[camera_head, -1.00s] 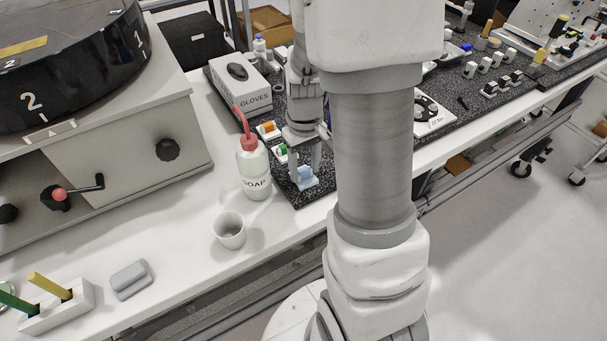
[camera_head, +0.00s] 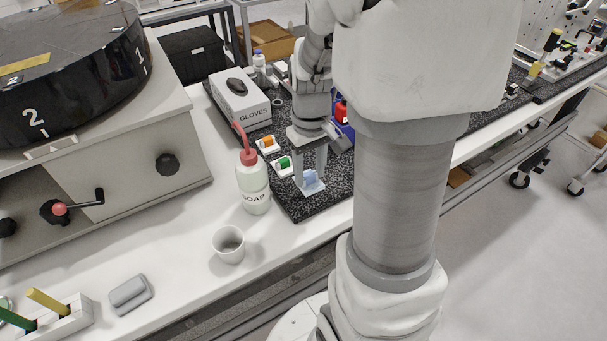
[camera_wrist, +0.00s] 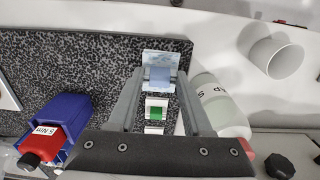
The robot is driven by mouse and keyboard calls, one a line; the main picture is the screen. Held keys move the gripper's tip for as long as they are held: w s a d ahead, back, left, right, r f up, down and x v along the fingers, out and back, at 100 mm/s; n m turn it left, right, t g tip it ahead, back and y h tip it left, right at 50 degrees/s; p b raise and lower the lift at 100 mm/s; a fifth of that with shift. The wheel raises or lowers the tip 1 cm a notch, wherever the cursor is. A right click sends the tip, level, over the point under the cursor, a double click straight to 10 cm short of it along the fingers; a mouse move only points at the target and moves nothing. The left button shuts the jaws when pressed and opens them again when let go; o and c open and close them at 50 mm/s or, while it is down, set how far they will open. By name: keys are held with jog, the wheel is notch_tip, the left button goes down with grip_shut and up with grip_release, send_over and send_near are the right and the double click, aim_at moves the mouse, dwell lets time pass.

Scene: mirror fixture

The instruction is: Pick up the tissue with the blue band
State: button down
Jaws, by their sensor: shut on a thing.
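The tissue with the blue band (camera_head: 311,177) is a small pale piece with a light blue wrap, near the front corner of the black speckled mat. My gripper (camera_head: 310,184) points down, with one finger on each side of it, shut on it. In the wrist view the blue band (camera_wrist: 160,76) shows between the fingertips of my gripper (camera_wrist: 160,82), with the pale tissue sticking out beyond. I cannot tell whether it touches the mat. A green-banded piece (camera_head: 284,164) and an orange-banded piece (camera_head: 267,145) stand behind it to the left.
A soap bottle (camera_head: 252,185) with a red spout stands close to the left. A white cup (camera_head: 229,245) is in front of it. The GLOVES box (camera_head: 240,102) stands behind. A blue bin with a red bottle (camera_wrist: 62,125) shows in the wrist view.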

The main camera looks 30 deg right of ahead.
jog(key=s+d+r, duration=0.1)
jog(key=s+r, duration=0.4)
jog(key=s, duration=0.4)
jog(key=shift+s+d+r, duration=0.2)
jog(key=shift+d+r, duration=0.05)
jog(key=shift+r, duration=0.15)
jog(key=c, duration=1)
grip_release()
jog(key=c, duration=0.5)
